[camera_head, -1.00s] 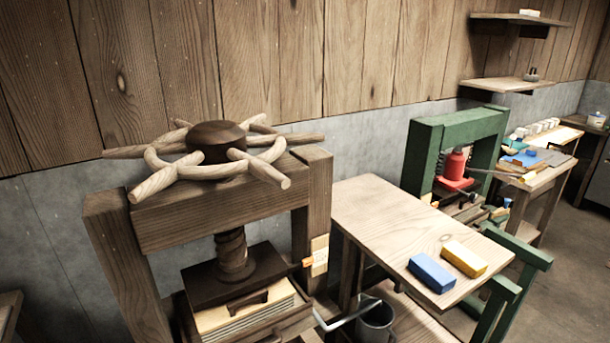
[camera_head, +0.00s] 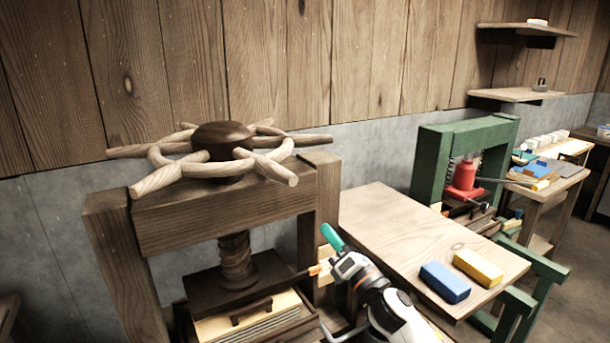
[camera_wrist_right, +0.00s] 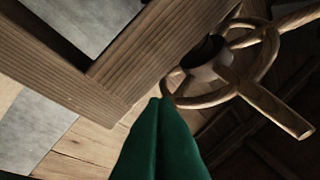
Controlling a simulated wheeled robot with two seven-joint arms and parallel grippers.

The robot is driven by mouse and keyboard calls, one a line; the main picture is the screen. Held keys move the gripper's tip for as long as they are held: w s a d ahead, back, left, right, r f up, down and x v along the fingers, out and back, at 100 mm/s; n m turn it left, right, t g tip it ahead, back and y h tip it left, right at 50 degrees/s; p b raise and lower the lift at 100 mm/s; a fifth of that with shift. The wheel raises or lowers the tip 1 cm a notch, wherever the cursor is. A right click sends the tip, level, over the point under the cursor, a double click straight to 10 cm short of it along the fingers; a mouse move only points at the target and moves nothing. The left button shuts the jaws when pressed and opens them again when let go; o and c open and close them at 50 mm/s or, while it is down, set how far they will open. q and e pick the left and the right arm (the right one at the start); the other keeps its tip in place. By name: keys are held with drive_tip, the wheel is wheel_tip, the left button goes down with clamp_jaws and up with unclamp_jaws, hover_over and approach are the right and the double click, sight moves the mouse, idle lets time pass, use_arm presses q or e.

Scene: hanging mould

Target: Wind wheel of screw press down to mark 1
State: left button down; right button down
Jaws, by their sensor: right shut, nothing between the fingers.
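The screw press wheel (camera_head: 155,181), a ring with several pale wooden spokes and a dark domed hub (camera_head: 222,137), sits on top of the brown wooden press frame (camera_head: 222,217). Its dark screw (camera_head: 238,262) runs down to a dark platen (camera_head: 217,299). An orange pointer (camera_head: 314,270) stands at a pale card on the right post; my arm partly hides the card and its marks are unreadable. My right gripper (camera_head: 331,236), with green fingers, is shut and empty, right of the post and below wheel height. In the right wrist view, its fingers (camera_wrist_right: 158,115) point towards the wheel (camera_wrist_right: 262,98). My left gripper is out of view.
A wooden table (camera_head: 400,218) with a blue block (camera_head: 444,282) and a yellow block (camera_head: 478,267) stands right of the press. A green press (camera_head: 432,165) with a red jack (camera_head: 465,174) stands behind it. The wall is close behind the wheel.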

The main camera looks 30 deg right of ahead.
wheel_tip(320, 180, up, 11)
drive_tip(key=w+d+n+g+y, duration=0.15)
drive_tip(key=n+g+y, duration=0.25)
drive_tip(key=n+y, duration=1.25)
drive_tip(key=s+d+r+n+g+h, duration=0.2)
drive_tip(key=d+n+g, duration=0.15)
drive_tip(key=n, duration=0.65)
drive_tip(key=s+d+r+n+g+h, duration=0.15)
drive_tip(key=n+g, duration=0.35)
drive_tip(key=n, duration=0.5)
drive_tip(key=w+a+p, duration=0.3)
drive_tip(key=a+p, duration=0.5)
drive_tip(key=a, duration=0.4)
drive_tip(key=shift+w+r, duration=0.25)
drive_tip(key=shift+r, duration=0.05)
drive_tip(key=shift+t, duration=0.25)
